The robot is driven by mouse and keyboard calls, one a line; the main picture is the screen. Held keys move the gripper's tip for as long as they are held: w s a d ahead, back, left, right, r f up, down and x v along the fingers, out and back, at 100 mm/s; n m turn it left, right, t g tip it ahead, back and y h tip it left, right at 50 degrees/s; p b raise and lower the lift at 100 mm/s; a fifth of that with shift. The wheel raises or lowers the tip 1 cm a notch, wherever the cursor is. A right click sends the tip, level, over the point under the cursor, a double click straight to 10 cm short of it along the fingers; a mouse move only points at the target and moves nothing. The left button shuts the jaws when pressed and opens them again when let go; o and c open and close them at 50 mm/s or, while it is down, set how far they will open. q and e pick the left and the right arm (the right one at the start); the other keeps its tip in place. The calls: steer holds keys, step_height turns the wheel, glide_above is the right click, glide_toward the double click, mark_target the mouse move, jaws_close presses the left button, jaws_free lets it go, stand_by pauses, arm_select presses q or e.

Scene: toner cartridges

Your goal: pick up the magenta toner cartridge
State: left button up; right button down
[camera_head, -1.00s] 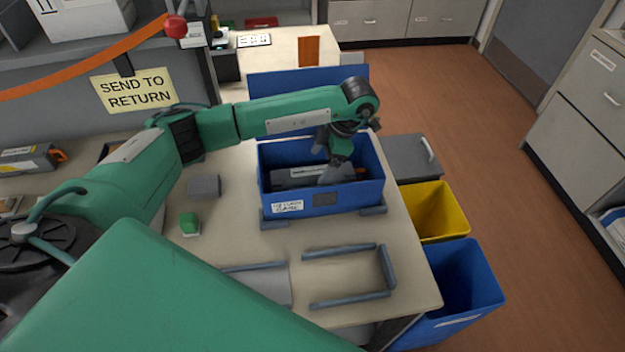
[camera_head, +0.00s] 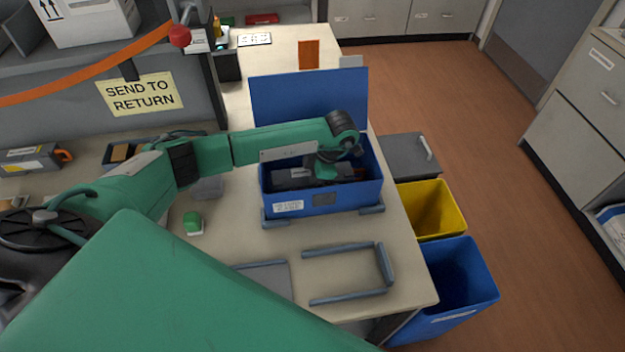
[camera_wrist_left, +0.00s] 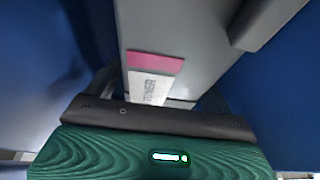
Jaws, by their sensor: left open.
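The magenta toner cartridge (camera_wrist_left: 190,30) is grey with a magenta band and a white label reading TONER in the left wrist view. It lies in the open blue box (camera_head: 320,201), where the head view shows part of a dark cartridge (camera_head: 290,178) beside my gripper. My left gripper (camera_wrist_left: 158,95) is down inside the box, open, with a finger on each side of the cartridge's labelled part. Whether the fingers touch it cannot be told. My arm hides part of the box, and the fingertips are hard to see in the head view. My right gripper is not in view.
The box walls stand close around my gripper, with a raised blue panel (camera_head: 310,97) behind. A grey U-shaped frame (camera_head: 384,265) and a green-topped object (camera_head: 193,223) are on the table (camera_head: 330,232). Yellow (camera_head: 430,210) and blue (camera_head: 460,285) bins stand to the right.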

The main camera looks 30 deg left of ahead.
arm_select(q)
steer(key=c, duration=1.6)
steer(key=shift+o, duration=0.4)
steer(key=shift+w+r, duration=0.1)
steer(key=shift+r, duration=0.5)
step_height(320, 180, up, 19)
steer(key=b, duration=0.1)
